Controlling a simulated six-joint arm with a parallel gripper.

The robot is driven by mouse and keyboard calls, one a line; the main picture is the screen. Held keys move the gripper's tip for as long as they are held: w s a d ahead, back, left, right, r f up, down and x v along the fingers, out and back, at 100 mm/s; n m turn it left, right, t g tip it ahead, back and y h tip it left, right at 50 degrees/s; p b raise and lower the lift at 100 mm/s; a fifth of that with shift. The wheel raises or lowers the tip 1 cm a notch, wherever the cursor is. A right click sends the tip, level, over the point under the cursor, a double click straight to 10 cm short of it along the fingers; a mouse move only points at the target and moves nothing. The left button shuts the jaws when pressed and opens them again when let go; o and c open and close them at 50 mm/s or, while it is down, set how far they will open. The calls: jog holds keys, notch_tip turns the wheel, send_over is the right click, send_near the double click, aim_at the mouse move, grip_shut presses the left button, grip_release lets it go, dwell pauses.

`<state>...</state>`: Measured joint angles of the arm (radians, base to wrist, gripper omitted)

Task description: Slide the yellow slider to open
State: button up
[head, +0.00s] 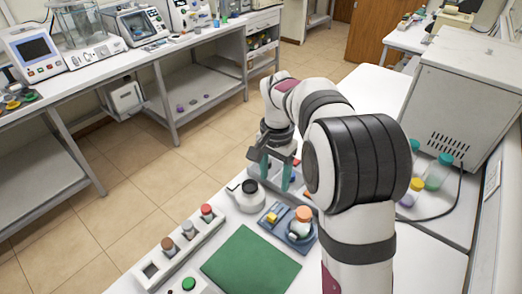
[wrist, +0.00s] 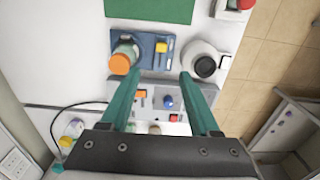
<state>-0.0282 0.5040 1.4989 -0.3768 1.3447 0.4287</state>
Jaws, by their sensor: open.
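The yellow slider (wrist: 161,47) looks like a small yellow block on a blue device (wrist: 152,62). It also shows in the head view (head: 271,218) on the white table, left of an orange-capped bottle (head: 303,215) that stands on the same device. My gripper (wrist: 163,75) is open, with its two teal fingers apart and nothing between them. In the wrist view its fingertips lie just below the slider, one to each side. In the head view my gripper (head: 276,180) hangs beyond the blue device, over the controls behind it. I cannot tell its exact height.
A white round container (wrist: 203,63) stands close to the right finger. A control panel (wrist: 152,111) with a blue knob and red button lies below the fingers. A green mat (head: 250,262) lies in front, beside a rack (head: 178,250) of capped vials. A large grey machine (head: 465,90) stands right.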

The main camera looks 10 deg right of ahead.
aim_at(272, 215)
jog(key=f, duration=1.6)
jog(key=shift+w, duration=0.25)
jog(key=shift+c, duration=0.3)
grip_shut()
